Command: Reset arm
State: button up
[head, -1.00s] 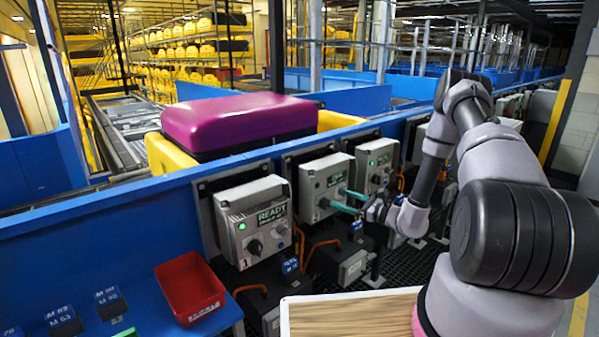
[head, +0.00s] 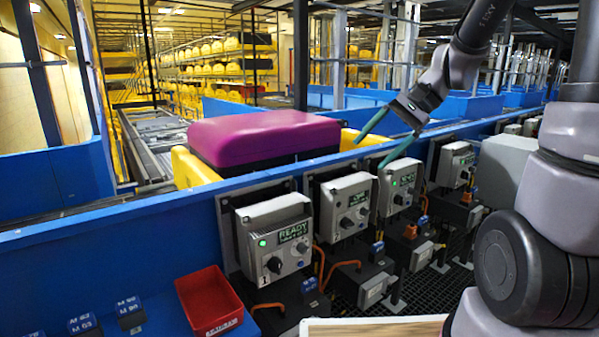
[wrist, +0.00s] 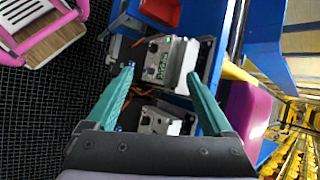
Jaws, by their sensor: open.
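My gripper (head: 379,143) has two teal fingers spread apart with nothing between them. In the head view it is raised in front of the blue conveyor wall, above the grey control boxes and right of the purple suitcase. In the wrist view the open fingers (wrist: 160,85) point toward a grey control box (wrist: 172,62). The nearest control box (head: 275,240) shows a green light and the word READY. More boxes (head: 347,205) stand in a row to its right. No finger visibly touches a box.
A purple suitcase (head: 262,135) lies in a yellow tray (head: 190,168) behind the blue wall (head: 150,215). A red bin (head: 208,300) and small labelled blocks (head: 130,311) sit on the blue ledge at lower left. A wooden-topped surface with a pink frame (wrist: 40,35) shows in the wrist view.

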jog(key=s+d+r+n+t+h, duration=0.3)
jog(key=s+d+r+t+h, duration=0.3)
jog(key=s+d+r, duration=0.2)
jog(key=shift+s+r+t, duration=0.3)
jog(key=shift+s+r, duration=0.45)
jog(key=shift+s, duration=0.6)
